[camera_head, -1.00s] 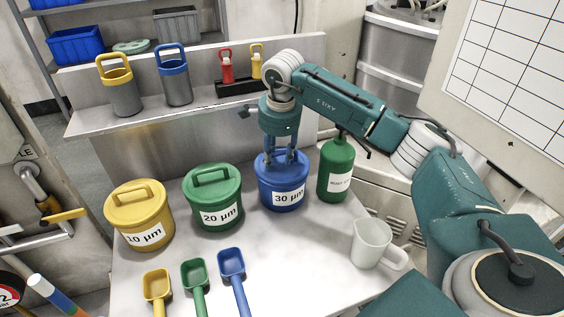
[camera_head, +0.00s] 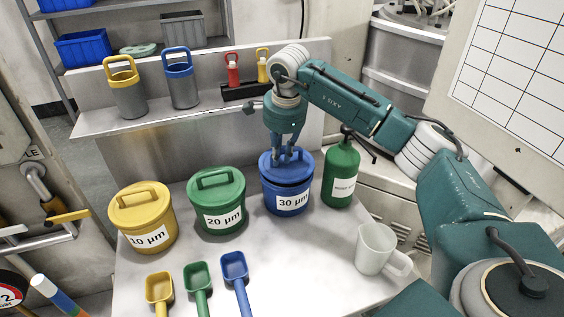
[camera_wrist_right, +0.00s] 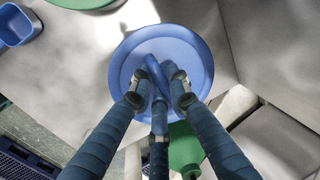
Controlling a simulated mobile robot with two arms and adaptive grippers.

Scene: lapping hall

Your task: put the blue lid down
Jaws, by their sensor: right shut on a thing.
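The blue lid (camera_head: 268,163) is just above the blue 30 µm tub (camera_head: 287,203), with a dark gap showing between lid and tub rim at the front. My right gripper (camera_head: 287,156) is above it and shut on its handle. In the right wrist view the round blue lid (camera_wrist_right: 125,58) fills the middle, with the gripper's fingers (camera_wrist_right: 157,82) closed around the handle. The lid hides the tub's opening there. My left gripper is in neither view.
A green bottle (camera_head: 341,176) stands close right of the blue tub, and the lidded green 20 µm tub (camera_head: 218,212) close left. The lidded yellow tub (camera_head: 143,225) is farther left. Scoops and a clear jug (camera_head: 374,250) are in front. Bare tabletop (camera_head: 300,255) lies between them.

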